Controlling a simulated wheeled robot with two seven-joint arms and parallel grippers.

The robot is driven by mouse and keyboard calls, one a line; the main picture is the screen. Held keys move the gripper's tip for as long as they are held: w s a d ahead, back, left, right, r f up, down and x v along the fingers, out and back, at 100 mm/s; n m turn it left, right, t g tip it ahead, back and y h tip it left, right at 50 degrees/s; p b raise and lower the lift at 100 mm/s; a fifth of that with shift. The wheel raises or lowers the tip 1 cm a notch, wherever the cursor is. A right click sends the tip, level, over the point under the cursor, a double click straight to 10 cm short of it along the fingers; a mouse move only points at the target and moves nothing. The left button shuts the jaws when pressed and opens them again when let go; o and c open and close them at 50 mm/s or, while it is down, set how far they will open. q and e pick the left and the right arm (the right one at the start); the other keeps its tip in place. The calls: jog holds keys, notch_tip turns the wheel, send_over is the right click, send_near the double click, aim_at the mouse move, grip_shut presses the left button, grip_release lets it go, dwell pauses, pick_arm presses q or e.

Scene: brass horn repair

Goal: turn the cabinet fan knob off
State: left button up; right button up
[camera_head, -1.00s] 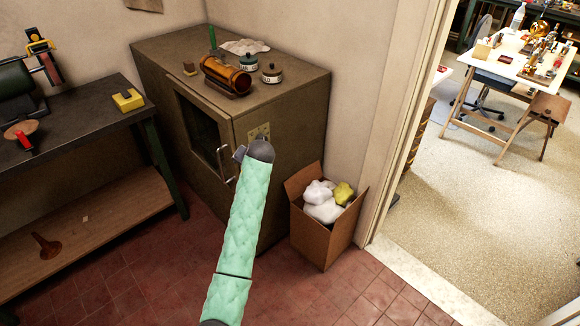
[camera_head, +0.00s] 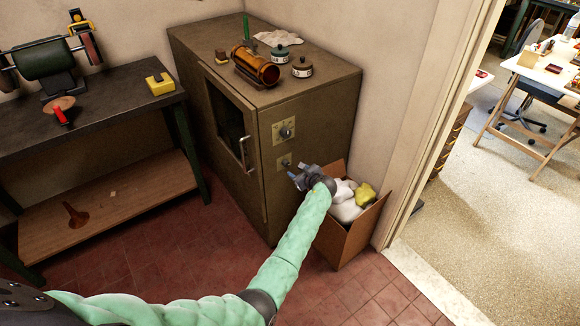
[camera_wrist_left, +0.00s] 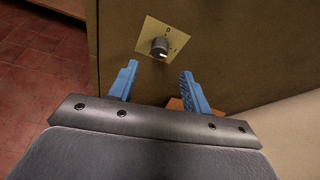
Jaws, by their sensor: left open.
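The brown metal cabinet (camera_head: 315,125) has an upper plate with a dark round knob (camera_head: 287,132) and a smaller plate with a knob (camera_head: 285,163) below it. The left wrist view shows one dark knob (camera_wrist_left: 159,47) on a pale yellow plate with small marks. A light mark on this knob faces lower right. I cannot tell for sure which of the two knobs this is. My left gripper (camera_head: 298,176) is open and empty, just right of and below the lower plate. In the wrist view its blue fingers (camera_wrist_left: 158,70) are apart, short of the knob. My right gripper is out of view.
A cardboard box (camera_head: 345,243) of rags stands under my left gripper, against the cabinet's right side. The cabinet door handle (camera_head: 245,155) sticks out left of the knobs. A dark workbench (camera_head: 110,110) is at left.

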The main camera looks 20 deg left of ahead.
aim_at(287, 165)
pick_arm(q)
jog(key=p+x, duration=0.1)
jog(key=x, duration=0.5)
jog(key=shift+r, duration=0.15)
jog(key=shift+x, duration=1)
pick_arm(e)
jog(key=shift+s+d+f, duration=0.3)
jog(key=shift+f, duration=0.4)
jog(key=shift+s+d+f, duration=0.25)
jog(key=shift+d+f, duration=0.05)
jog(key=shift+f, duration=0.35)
pick_arm(q)
jog(key=shift+s, duration=0.1)
jog(key=c, duration=1)
